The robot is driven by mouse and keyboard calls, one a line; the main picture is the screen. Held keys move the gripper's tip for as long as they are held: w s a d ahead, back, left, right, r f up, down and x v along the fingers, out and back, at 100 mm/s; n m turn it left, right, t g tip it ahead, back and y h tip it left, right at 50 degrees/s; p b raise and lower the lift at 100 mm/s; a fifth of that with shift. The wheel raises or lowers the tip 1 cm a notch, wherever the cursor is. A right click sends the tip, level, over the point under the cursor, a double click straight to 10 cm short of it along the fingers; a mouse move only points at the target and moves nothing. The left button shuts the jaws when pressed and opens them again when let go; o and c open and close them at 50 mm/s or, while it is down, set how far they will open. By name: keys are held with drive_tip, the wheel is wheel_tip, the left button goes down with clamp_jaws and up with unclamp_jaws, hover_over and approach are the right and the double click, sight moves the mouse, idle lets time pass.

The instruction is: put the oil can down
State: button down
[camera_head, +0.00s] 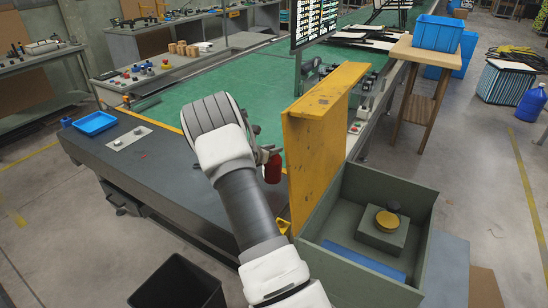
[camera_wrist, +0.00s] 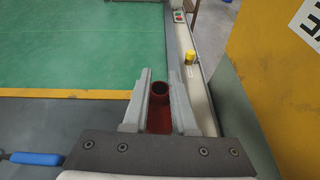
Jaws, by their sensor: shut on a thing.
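The oil can (camera_head: 273,168) is red and shows partly past my arm in the head view, just left of the yellow panel. In the wrist view the red oil can (camera_wrist: 159,110) sits between the two grey fingers, its round top rim facing the camera. My gripper (camera_wrist: 159,100) is shut on it. In the head view my gripper (camera_head: 262,155) is mostly hidden behind my wrist. The can is over or near the right end of the bench; I cannot tell whether its base touches anything.
A yellow panel (camera_head: 318,140) stands close right of my gripper. A grey-green bin (camera_head: 420,225) holds a box with a yellow knob. The green mat (camera_head: 190,100) and dark bench top (camera_head: 120,170) are largely clear. A blue tray (camera_head: 95,123) lies at the left.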

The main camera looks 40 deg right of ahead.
sight(274, 157)
drive_tip(key=shift+f, duration=1.8)
drive_tip(key=shift+f, duration=0.15)
drive_tip(key=c, duration=0.7)
unclamp_jaws()
